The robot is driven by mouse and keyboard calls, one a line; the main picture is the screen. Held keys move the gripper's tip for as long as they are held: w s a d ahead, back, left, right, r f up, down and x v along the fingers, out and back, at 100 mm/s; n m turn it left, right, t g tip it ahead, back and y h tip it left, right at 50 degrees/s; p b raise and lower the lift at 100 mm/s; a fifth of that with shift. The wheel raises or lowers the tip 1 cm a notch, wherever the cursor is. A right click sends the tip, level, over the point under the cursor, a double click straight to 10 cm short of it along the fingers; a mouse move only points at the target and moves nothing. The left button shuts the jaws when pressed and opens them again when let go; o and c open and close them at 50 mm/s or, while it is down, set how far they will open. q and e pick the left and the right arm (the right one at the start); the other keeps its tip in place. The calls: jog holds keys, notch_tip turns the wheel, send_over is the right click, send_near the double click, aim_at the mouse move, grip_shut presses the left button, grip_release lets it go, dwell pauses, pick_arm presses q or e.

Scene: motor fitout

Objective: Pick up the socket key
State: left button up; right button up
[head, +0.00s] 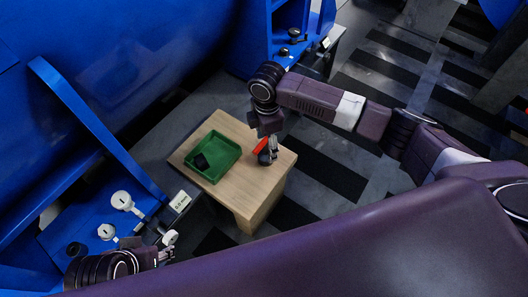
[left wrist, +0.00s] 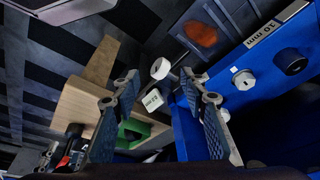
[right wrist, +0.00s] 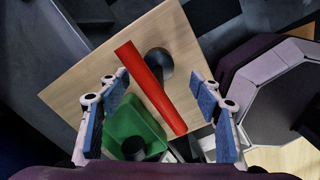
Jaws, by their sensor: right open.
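The socket key (right wrist: 152,88) has a red bar and a dark round part (right wrist: 159,62) beside its middle. It is at the wooden block's top in the right wrist view, and partly hidden by my right gripper in the head view (head: 261,145). My right gripper (head: 270,148) is open above it. In the right wrist view its fingers (right wrist: 162,105) stand on either side of the red bar, with nothing clearly gripped. My left gripper (head: 168,247) is open and empty near the blue machine; its spread fingers show in the left wrist view (left wrist: 160,100).
A green tray (head: 229,146) with a dark piece (head: 201,162) stands on the wooden block (head: 250,199), beside the key. Striped floor lies right of the block.

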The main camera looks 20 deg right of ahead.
aim_at(266, 155)
notch_tip(266, 155, down, 3)
jog(key=shift+w+r+b, duration=0.1)
jog(key=shift+b, duration=0.55)
notch_tip(266, 155, down, 2)
jog(key=shift+f+b, duration=0.25)
jog(key=shift+b, duration=0.05)
pick_arm(q)
jog(key=w+d+t, duration=0.1)
jog(key=w+t, duration=0.1)
jog(key=w, duration=0.4)
jog(key=shift+d+r+t+h, duration=0.25)
jog(key=shift+d+t+h, duration=0.05)
jog(key=shift+d+t, duration=0.1)
pick_arm(e)
jog(key=shift+c, duration=0.4)
grip_shut()
